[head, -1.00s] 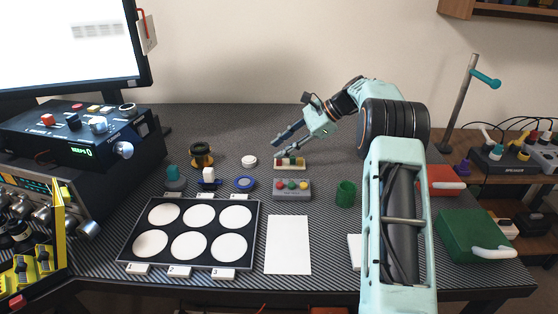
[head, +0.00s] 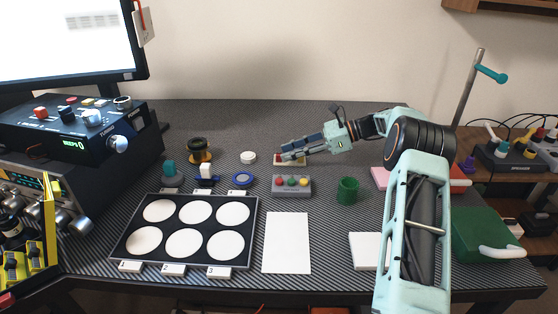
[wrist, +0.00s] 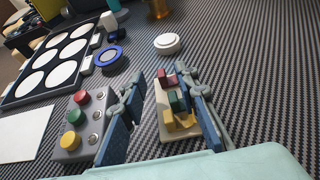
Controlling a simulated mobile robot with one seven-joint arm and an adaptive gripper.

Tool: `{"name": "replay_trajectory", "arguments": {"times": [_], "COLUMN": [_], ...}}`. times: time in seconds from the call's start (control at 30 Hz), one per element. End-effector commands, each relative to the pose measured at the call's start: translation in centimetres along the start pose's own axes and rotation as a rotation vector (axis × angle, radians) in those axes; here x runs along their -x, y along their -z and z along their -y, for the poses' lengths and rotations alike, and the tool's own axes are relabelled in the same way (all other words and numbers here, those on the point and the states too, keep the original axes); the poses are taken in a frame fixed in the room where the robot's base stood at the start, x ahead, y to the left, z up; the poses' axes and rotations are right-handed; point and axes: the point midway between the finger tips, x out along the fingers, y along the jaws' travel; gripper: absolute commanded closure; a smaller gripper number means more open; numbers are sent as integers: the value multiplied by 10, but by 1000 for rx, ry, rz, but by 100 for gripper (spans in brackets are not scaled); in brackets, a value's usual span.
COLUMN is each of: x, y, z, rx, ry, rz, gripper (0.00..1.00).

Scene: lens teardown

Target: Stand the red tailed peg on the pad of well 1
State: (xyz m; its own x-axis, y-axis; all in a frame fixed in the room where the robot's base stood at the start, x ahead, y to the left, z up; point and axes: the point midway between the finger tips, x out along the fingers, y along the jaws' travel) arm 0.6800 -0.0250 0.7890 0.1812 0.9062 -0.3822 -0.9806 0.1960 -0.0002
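The red tailed peg (wrist: 168,79) sits at the far end of a pale rack (wrist: 164,122) in the wrist view, beside a green peg (wrist: 175,101) and a yellow peg (wrist: 181,121). My gripper (head: 283,150) is low over this rack in the head view and hides part of it. In the wrist view its two blue fingers (wrist: 158,100) are apart, one each side of the rack, with nothing gripped. The black well plate (head: 186,229) has several white round pads. The front-left pad (head: 144,241), behind label 1 (head: 130,266), is bare.
A grey box with red, green and yellow buttons (head: 291,195) stands just in front of the rack. A white disc (head: 248,157), a blue ring (head: 243,180) and a green cup (head: 347,190) stand nearby. A white sheet (head: 287,243) lies right of the plate.

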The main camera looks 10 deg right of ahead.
Motion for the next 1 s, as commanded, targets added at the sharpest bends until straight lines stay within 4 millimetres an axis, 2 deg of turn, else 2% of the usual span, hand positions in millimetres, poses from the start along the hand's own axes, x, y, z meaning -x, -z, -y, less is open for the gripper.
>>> {"name": "replay_trajectory", "arguments": {"times": [0.2, 0.3, 0.53, 0.77, 1.0], "x": [-35, -45, -46, -46, -46], "y": [3, 2, 0, 0, 0], "z": [0, 0, 1, 1, 1], "rx": [1, 1, 0, 0, 0], "ry": [-3, -2, -1, -1, -1], "rz": [0, -1, -1, 0, 0], "gripper": [72, 72, 73, 98, 100]}}
